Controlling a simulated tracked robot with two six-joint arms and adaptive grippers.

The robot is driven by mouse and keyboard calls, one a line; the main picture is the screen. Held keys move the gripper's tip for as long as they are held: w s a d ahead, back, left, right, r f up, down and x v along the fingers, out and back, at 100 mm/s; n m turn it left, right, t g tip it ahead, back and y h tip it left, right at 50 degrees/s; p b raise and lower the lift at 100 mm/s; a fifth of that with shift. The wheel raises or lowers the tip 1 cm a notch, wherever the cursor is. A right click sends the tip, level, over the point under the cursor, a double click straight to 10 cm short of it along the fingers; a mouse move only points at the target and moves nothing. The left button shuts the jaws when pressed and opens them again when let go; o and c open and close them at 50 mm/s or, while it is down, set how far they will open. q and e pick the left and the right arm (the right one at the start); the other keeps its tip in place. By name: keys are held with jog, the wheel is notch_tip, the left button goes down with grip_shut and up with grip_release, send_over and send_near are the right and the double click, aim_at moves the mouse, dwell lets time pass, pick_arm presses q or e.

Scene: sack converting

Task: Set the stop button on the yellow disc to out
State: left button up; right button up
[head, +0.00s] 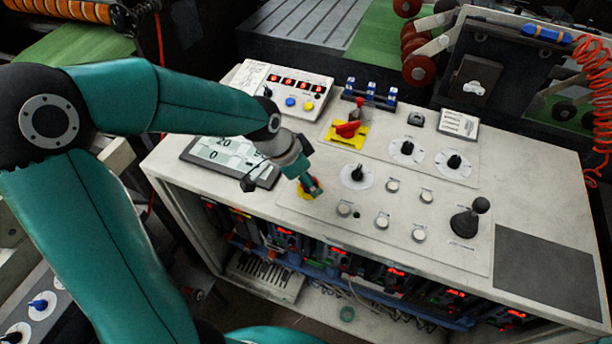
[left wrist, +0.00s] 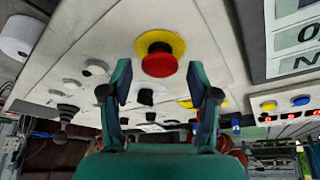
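The red stop button (left wrist: 159,63) sits on a yellow disc (left wrist: 161,41) on the console panel. In the left wrist view it lies ahead, between and just past the fingertips of my left gripper (left wrist: 158,72). Those fingers are spread open with nothing between their pads; I cannot tell any contact. In the head view my left gripper (head: 313,187) points down at the yellow disc (head: 304,193) and hides most of the button. Whether the button is in or out is hard to tell. My right gripper is not in view.
A red rotary switch (head: 348,129) on a yellow plate stands farther back. A black dial (head: 357,173) is close to the right of my gripper, with several white buttons and a black joystick (head: 470,218) beyond. A display screen (head: 230,158) lies left.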

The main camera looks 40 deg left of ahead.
pick_arm(q)
grip_shut()
jog(key=shift+w+r, duration=0.1)
jog(key=shift+r, duration=0.45)
jog(key=shift+o, duration=1.3)
grip_release()
jog(key=v, duration=1.2)
jog(key=shift+a+f, duration=0.1)
